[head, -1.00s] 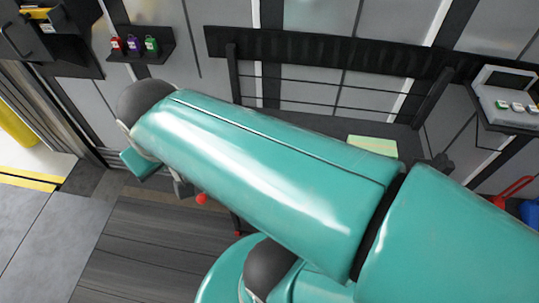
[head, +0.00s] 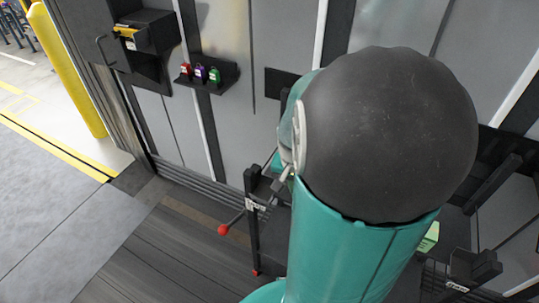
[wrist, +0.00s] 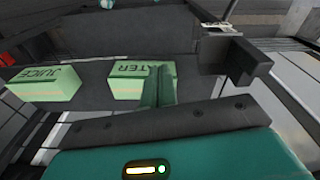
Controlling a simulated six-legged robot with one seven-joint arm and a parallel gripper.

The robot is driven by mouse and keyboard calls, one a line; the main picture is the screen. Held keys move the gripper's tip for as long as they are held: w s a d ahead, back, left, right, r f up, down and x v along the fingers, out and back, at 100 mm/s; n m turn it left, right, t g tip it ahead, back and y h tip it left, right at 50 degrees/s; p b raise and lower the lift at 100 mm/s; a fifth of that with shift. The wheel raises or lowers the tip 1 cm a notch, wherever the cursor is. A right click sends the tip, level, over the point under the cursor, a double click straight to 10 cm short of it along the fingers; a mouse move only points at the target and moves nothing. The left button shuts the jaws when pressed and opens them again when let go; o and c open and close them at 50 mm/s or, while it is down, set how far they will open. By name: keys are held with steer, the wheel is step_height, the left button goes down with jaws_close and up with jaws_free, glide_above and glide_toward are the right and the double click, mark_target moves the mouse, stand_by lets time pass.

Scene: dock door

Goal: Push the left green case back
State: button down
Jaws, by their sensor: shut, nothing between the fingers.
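Two light green cases lie on a dark shelf in the wrist view. The case marked JUICE (wrist: 45,84) is on the left of that picture and the case marked WATER (wrist: 126,82) is right of it, with a gap between them. My gripper (wrist: 158,85) is shut and empty. Its fingers overlap the right part of the WATER case in the picture; I cannot tell whether they touch it. In the head view a small part of a green case (head: 429,238) shows beside my arm, which hides the rest and my gripper.
A dark block (wrist: 243,63) stands right of the cases in the wrist view. A red-knobbed lever (head: 223,229) stands left of my arm in the head view. A small wall shelf (head: 211,80) holds coloured padlocks. The floor at left is clear.

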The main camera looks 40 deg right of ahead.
steer(key=s+d+f+m, duration=0.1)
steer(key=d+f, duration=0.3)
steer(key=f, duration=0.3)
steer(key=d+f+m+y, duration=0.1)
steer(key=d+f, duration=0.3)
steer(key=f, duration=0.4)
steer(key=shift+s+m, duration=0.3)
steer(key=shift+s, duration=0.1)
steer(key=shift+f, duration=0.1)
steer(key=w+d, duration=0.1)
steer(key=d, duration=0.3)
steer(key=w+d, duration=0.1)
steer(key=d, duration=0.2)
steer(key=w+d, duration=0.2)
steer(key=d, duration=0.2)
steer(key=shift+w+d, duration=0.1)
steer(key=shift+d, duration=0.25)
steer(key=shift+a, duration=0.1)
